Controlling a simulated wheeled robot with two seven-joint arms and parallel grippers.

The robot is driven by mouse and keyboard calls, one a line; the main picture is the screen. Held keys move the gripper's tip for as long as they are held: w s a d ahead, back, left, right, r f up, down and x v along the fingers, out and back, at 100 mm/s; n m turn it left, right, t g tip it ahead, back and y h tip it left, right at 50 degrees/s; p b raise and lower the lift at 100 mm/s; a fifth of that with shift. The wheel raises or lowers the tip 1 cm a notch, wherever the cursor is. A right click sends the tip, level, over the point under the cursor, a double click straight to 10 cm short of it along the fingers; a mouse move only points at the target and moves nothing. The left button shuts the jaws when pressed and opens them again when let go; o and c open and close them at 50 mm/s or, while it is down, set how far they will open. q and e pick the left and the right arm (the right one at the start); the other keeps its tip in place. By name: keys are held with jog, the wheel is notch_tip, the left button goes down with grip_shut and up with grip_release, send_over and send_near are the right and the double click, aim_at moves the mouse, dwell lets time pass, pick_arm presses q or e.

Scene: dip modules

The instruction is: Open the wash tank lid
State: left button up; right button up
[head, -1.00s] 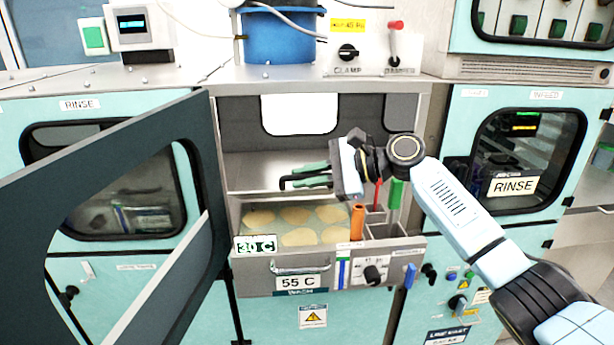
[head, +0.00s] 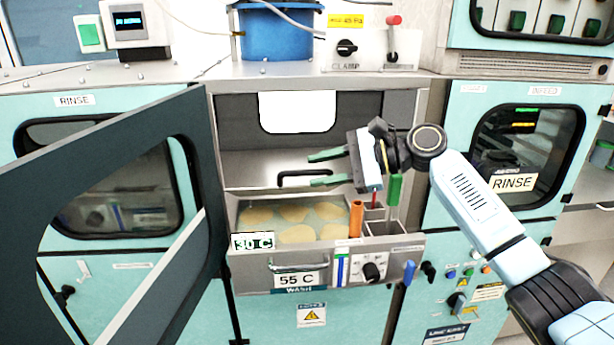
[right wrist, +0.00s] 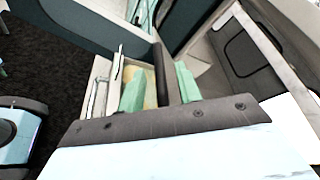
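The wash tank (head: 300,263) has a front labelled "55 C" and "WASH". Its top is uncovered, and several round pale discs (head: 295,213) show in it. The steel lid (head: 250,172) appears raised at the back of the tank, with a dark bar handle (head: 290,180) on it. My right gripper (head: 328,169) is open at the handle, its green fingers above and below the bar's right end. In the right wrist view the dark bar (right wrist: 160,72) lies between the spread green fingers (right wrist: 160,88); contact cannot be told. My left gripper is not in view.
A dark-framed door (head: 204,190) stands open to the left of the tank. An orange tube (head: 356,218) and a green-handled tool (head: 394,190) stand in slots right of the discs. A blue bucket (head: 277,38) sits on top.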

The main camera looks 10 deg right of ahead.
jog(key=b+v, duration=0.2)
jog(key=v, duration=0.7)
jog(key=shift+d, duration=0.35)
jog(key=shift+s, duration=0.1)
